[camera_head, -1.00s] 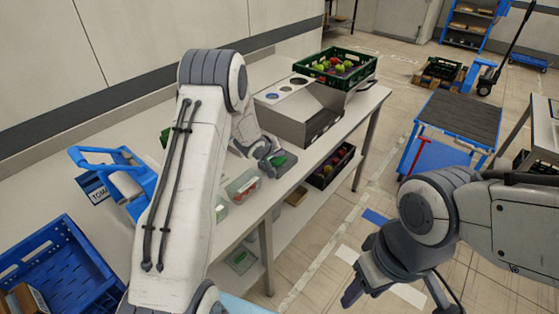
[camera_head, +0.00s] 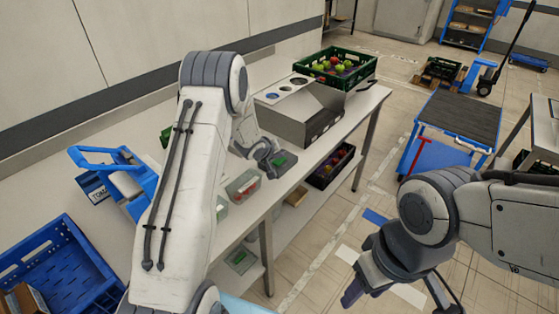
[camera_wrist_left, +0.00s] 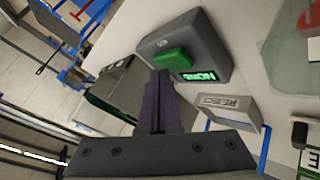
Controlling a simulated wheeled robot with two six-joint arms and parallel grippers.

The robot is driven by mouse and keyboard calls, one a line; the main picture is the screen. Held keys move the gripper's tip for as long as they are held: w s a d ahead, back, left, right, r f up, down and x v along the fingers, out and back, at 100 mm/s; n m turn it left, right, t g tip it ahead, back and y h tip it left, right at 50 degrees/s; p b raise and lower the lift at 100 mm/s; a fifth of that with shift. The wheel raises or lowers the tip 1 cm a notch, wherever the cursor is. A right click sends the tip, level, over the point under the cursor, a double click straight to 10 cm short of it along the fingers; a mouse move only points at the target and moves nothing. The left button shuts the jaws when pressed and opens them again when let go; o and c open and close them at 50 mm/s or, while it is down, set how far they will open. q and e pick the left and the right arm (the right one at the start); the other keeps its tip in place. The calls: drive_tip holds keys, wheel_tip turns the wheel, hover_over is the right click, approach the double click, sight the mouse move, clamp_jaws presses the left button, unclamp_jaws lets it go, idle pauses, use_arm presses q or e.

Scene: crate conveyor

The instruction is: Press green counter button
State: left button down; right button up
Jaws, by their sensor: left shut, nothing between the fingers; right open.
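The green button (camera_wrist_left: 173,60) is a raised block on a dark grey box (camera_wrist_left: 190,45) with a lit green display (camera_wrist_left: 198,76) in the left wrist view. My left gripper (camera_wrist_left: 160,76) is shut and empty, its fingertips at the button's near edge; I cannot tell whether they touch it. In the head view the green button (camera_head: 280,160) shows as a small patch beside my left gripper (camera_head: 268,157), which hides part of the box. My right gripper (camera_head: 364,290) is open over the floor at the lower right, away from the counter.
A grey metal unit (camera_head: 292,120) and a green crate of produce (camera_head: 326,68) stand further along the counter. A clear tub (camera_head: 242,187) is near the front edge. A blue crate (camera_head: 70,245) is at left.

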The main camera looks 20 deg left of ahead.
sight(279, 162)
use_arm(q)
drive_tip(key=shift+f, duration=0.65)
idle(0.7)
drive_tip(key=shift+r, duration=0.1)
drive_tip(key=shift+r+p, duration=0.85)
drive_tip(key=shift+r, duration=0.1)
wheel_tip(279, 162, up, 5)
drive_tip(key=p, duration=0.5)
idle(0.6)
